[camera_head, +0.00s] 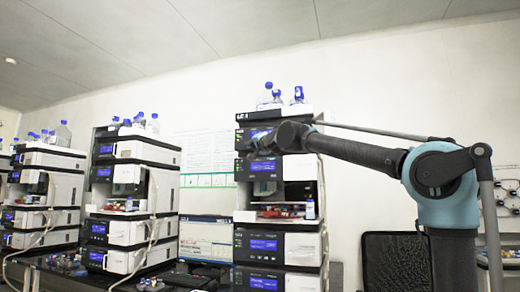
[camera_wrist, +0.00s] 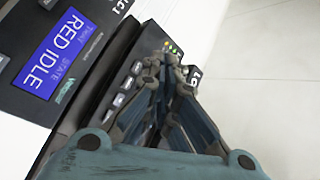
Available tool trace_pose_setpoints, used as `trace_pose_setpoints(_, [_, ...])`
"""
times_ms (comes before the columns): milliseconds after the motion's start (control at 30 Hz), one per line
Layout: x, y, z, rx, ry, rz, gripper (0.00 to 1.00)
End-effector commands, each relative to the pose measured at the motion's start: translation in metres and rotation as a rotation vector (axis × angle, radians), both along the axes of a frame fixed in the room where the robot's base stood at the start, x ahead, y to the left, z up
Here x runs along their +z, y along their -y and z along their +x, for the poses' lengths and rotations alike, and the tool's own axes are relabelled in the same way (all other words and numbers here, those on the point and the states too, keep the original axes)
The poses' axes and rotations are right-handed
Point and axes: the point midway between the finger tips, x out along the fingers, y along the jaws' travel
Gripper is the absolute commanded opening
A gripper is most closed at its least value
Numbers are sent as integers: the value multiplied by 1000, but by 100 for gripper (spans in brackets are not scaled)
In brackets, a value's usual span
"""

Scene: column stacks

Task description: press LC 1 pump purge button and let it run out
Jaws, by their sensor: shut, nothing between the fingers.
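The LC 1 stack (camera_head: 304,170) stands in the middle of the head view, labelled LC 1 near its top. My gripper (camera_head: 262,139) is in front of the stack's upper modules and hides part of a module's front. In the wrist view my gripper (camera_wrist: 160,62) is shut and empty, its fingertips over or close to a dark front panel. A column of small buttons (camera_wrist: 128,85) lies just left of the fingertips; their labels are too small to read. Whether the tips touch a button cannot be told.
Small indicator lights (camera_wrist: 172,46) sit just above the fingertips. Blue-capped bottles (camera_head: 265,97) stand on top of the stack. Two similar stacks (camera_head: 128,200) (camera_head: 46,195) stand to the left. A dark chair back (camera_head: 396,262) is at the lower right.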

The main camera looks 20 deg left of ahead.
Motion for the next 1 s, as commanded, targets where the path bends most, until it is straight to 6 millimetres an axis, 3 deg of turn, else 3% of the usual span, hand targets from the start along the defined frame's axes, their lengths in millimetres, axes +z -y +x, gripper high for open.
trace_pose_setpoints(133, [13,-12,-3,7,7,40,0])
trace_pose_setpoints(567, [14,-11,0,6,7,43,0])
trace_pose_setpoints(1000, [14,-7,45,5,7,42,0])
